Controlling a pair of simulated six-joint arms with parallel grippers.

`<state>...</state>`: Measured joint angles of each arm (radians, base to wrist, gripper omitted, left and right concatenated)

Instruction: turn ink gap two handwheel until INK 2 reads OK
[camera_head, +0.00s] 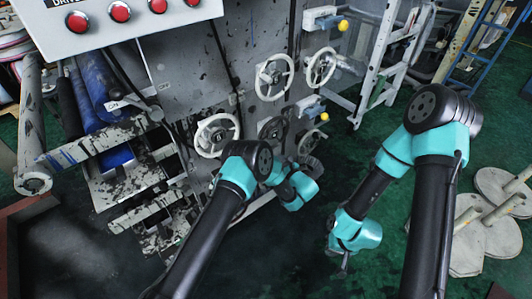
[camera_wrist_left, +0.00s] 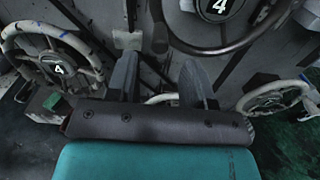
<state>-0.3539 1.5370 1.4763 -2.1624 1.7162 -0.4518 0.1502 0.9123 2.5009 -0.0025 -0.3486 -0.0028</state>
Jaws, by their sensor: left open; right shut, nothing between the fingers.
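Several handwheels stand on the grey machine side in the head view: pale ones at upper middle (camera_head: 274,77), upper right (camera_head: 321,67) and lower left (camera_head: 217,134), and a darker one (camera_head: 273,130) between. I cannot tell which is ink gap two, and no INK 2 reading is legible. In the left wrist view, a wheel marked 4 (camera_wrist_left: 40,55) is at left and another marked 4 (camera_wrist_left: 215,45) is at top. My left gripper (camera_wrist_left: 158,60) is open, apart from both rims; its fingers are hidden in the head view. My right gripper (camera_head: 343,265) is shut and empty, low, away from the wheels.
A white panel with red buttons (camera_head: 120,12) hangs at upper left, above blue rollers (camera_head: 100,85). Yellow-knobbed fittings (camera_head: 324,117) stick out near the wheels.

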